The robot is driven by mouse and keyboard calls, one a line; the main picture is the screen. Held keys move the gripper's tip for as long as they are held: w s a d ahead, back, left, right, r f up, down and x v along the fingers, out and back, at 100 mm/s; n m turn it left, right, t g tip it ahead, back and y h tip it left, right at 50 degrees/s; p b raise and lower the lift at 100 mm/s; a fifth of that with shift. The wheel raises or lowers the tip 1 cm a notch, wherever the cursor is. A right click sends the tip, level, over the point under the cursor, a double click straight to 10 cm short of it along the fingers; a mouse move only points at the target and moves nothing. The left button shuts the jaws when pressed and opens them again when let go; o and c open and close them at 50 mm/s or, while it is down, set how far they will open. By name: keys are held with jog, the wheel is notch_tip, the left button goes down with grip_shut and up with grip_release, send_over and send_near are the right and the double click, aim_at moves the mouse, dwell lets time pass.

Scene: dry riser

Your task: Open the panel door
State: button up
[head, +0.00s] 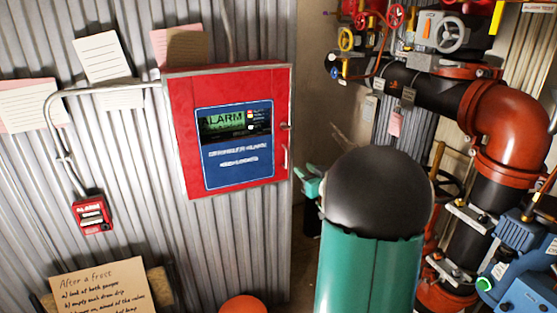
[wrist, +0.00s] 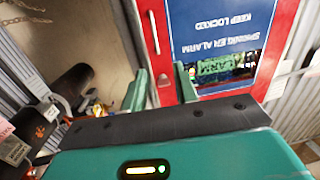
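The red alarm panel (head: 228,190) hangs on the corrugated wall, its door looking closed. Its blue face and lit green display (head: 222,123) point outward. A pale vertical handle (head: 285,158) is on the door's right edge, with a small latch (head: 286,126) above it. My gripper (head: 309,183) is to the right of the handle, mostly behind my dark and teal arm. In the wrist view the panel appears upside down. My two green fingers (wrist: 161,88) are apart and empty. The handle (wrist: 153,32) is beyond their tips, not between them; the latch (wrist: 163,80) shows between the fingers.
Red and black pipes (head: 505,115) with valves fill the right side. A red call point (head: 93,213) and paper notes (head: 101,56) are on the wall left of the panel. A cardboard sign (head: 103,287) stands at the lower left. The wall below the panel is clear.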

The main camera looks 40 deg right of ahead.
notch_tip(320, 180, down, 2)
jog(key=s+d+t+y, duration=0.1)
jog(key=s+d+y, duration=0.1)
send_near(289, 160)
jog(key=w+a+r, duration=0.1)
jog(key=w, duration=0.1)
jog(key=w+r, duration=0.1)
jog(key=w, duration=0.1)
jog(key=w+a, duration=0.1)
jog(key=w, duration=0.1)
jog(key=shift+a+r, duration=0.3)
jog(key=shift+r, duration=0.1)
grip_shut()
